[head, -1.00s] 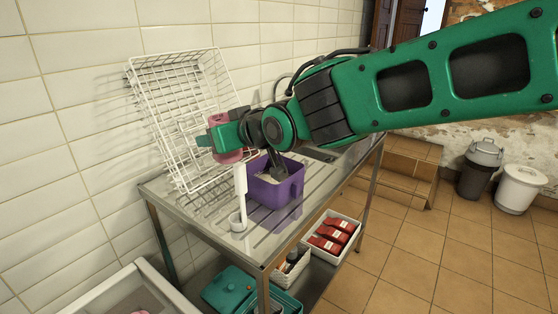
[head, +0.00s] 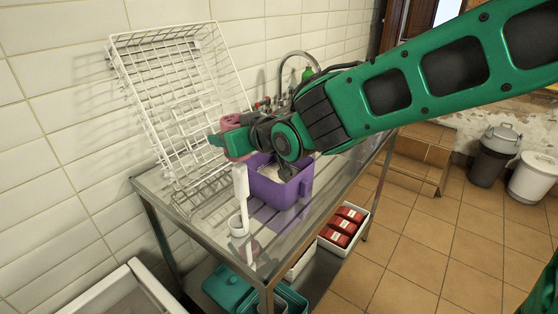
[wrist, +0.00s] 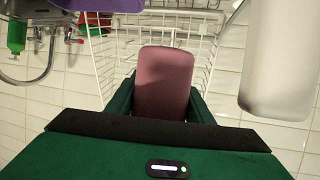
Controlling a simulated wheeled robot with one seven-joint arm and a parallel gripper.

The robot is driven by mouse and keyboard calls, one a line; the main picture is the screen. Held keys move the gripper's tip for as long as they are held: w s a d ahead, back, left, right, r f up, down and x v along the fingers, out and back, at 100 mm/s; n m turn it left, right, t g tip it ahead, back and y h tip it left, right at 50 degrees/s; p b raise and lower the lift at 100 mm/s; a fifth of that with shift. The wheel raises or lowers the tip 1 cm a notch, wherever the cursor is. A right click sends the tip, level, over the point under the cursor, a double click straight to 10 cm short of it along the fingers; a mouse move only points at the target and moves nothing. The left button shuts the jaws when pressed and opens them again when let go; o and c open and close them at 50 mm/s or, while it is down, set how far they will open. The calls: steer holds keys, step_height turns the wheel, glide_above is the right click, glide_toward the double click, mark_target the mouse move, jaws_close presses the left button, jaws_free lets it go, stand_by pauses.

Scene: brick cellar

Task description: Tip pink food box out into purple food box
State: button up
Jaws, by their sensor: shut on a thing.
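My gripper (head: 230,143) is shut on the pink food box (head: 238,129) and holds it above the metal table, just up and left of the purple food box. In the wrist view the pink box (wrist: 163,80) sits between the two green fingers; its opening is not clearly visible. The purple food box (head: 281,190) stands upright on the table, open at the top, with something pale inside. My wrist hides part of its rim. I cannot tell whether anything is left in the pink box.
A white wire rack (head: 165,95) leans on the tiled wall behind my gripper. A tall white utensil in a small holder (head: 239,222) stands close in front of the purple box. A tap (head: 297,57) and green bottle (head: 309,74) are at the back. The table's (head: 205,243) front left is clear.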

steer(key=shift+d, duration=0.1)
steer(key=shift+f, duration=0.1)
steer(key=d+f+m+y, duration=0.1)
steer(key=m, duration=0.1)
steer(key=w+d+f+m+g+y, duration=0.1)
steer(key=m, duration=0.1)
steer(key=w+f+m+g+y+p, duration=0.1)
steer(key=f, duration=0.1)
steer(key=shift+w+d+f+m, duration=0.1)
steer(key=shift+d+m, duration=0.3)
stand_by(0.7)
steer(key=shift+r+y, duration=0.2)
steer(key=shift+y, duration=0.1)
steer(key=shift+f+m+y+p, duration=0.4)
steer(key=shift+m+p, duration=0.2)
steer(key=shift+m, duration=0.3)
steer(key=shift+r+m+y, duration=0.4)
steer(key=shift+r+m, duration=0.15)
steer(key=shift+m, duration=0.15)
steer(key=shift+f+m+y+p, duration=0.3)
steer(key=shift+f+m+p, duration=0.05)
steer(key=shift+m, duration=0.35)
